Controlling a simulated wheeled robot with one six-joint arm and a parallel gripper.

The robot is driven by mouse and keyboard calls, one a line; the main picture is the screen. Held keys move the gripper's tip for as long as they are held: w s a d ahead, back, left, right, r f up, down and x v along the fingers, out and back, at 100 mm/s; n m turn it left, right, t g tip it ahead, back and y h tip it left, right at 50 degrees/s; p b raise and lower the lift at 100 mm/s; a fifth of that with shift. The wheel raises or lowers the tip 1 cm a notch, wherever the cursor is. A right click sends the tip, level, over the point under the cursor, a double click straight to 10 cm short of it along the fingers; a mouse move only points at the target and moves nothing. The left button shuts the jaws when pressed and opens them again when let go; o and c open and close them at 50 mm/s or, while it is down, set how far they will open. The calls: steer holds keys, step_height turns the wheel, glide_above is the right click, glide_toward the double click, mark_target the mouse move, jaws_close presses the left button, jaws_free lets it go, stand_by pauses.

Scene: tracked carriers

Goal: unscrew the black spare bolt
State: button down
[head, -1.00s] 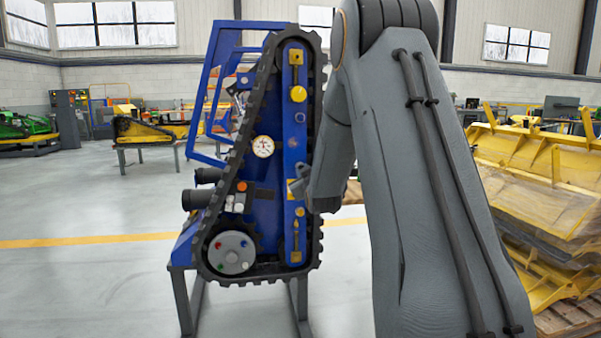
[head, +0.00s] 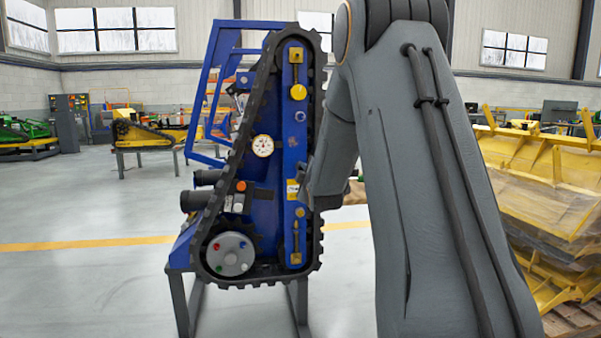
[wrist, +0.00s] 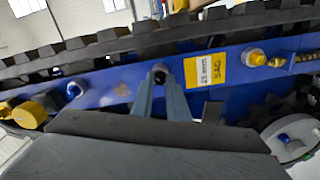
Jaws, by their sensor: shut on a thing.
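The black spare bolt (wrist: 160,70) shows as a small dark head with a pale rim at the tips of my gripper (wrist: 160,83) in the wrist view. The two blue-grey fingers close in on it from both sides, against the blue side beam (wrist: 118,82). I cannot tell whether the bolt is still seated in the beam. In the head view my gripper (head: 304,192) is at the right side of the blue beam (head: 292,150), beside the yellow label (head: 292,189); the bolt is too small to make out there.
In the wrist view a yellow-and-white label (wrist: 204,70) is right of the bolt, a blue bolt (wrist: 73,90) left. A black track (head: 240,150) runs round the beam. A gauge (head: 263,145) and a grey wheel (head: 231,253) are on the carrier. Yellow parts (head: 545,175) are stacked at right.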

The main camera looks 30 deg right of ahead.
steer(key=n+b, duration=0.1)
steer(key=n, duration=0.4)
steer(key=shift+b, duration=0.3)
steer(key=n+b, duration=0.5)
steer(key=n, duration=0.5)
steer(key=c, duration=1.9)
jaws_free()
steer(key=shift+o, duration=0.2)
